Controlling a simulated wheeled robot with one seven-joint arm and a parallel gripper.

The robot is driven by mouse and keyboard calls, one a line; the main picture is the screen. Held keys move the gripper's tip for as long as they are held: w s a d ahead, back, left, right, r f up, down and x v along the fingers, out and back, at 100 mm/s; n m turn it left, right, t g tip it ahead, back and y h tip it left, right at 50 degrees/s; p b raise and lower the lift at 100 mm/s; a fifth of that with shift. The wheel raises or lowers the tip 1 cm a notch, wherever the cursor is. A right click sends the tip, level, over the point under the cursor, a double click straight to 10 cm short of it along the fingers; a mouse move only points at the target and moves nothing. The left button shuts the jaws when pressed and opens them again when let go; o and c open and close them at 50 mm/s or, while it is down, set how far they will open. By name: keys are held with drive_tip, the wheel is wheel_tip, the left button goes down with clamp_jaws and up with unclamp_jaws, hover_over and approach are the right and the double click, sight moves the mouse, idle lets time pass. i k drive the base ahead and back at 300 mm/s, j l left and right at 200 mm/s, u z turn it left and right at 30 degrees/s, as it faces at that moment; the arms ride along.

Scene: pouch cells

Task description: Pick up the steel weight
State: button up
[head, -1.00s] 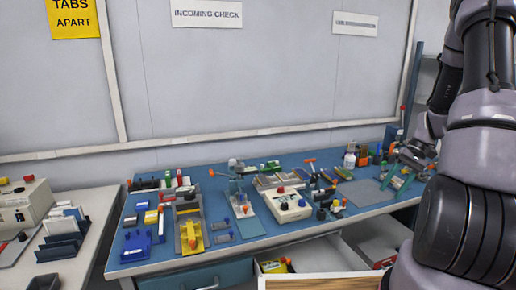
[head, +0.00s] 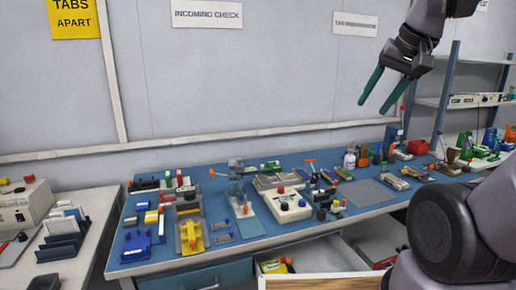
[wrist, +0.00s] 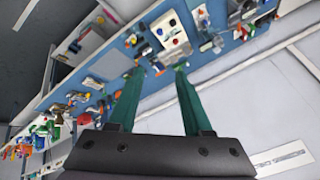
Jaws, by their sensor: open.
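My gripper (head: 374,106) is open and empty, with two green fingers pointing down, high above the right part of the blue bench (head: 262,233) in the head view. In the wrist view the open fingers (wrist: 158,72) stand over the bench with nothing between them. I cannot pick out the steel weight with certainty. Small grey pieces (head: 225,238) lie beside a yellow fixture (head: 192,238), but they are too small to identify.
A white box with a red knob (head: 290,207), a stand (head: 238,188) and a white bottle (head: 349,160) crowd the bench. A grey mat (head: 367,193) is mostly clear. An open drawer (head: 325,258) juts out below. Shelves (head: 470,100) stand at right.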

sight(240, 167)
drive_tip(key=k+j+z, duration=0.45)
drive_tip(key=j, duration=0.15)
drive_tip(key=k+j+z, duration=0.45)
drive_tip(key=k, duration=0.05)
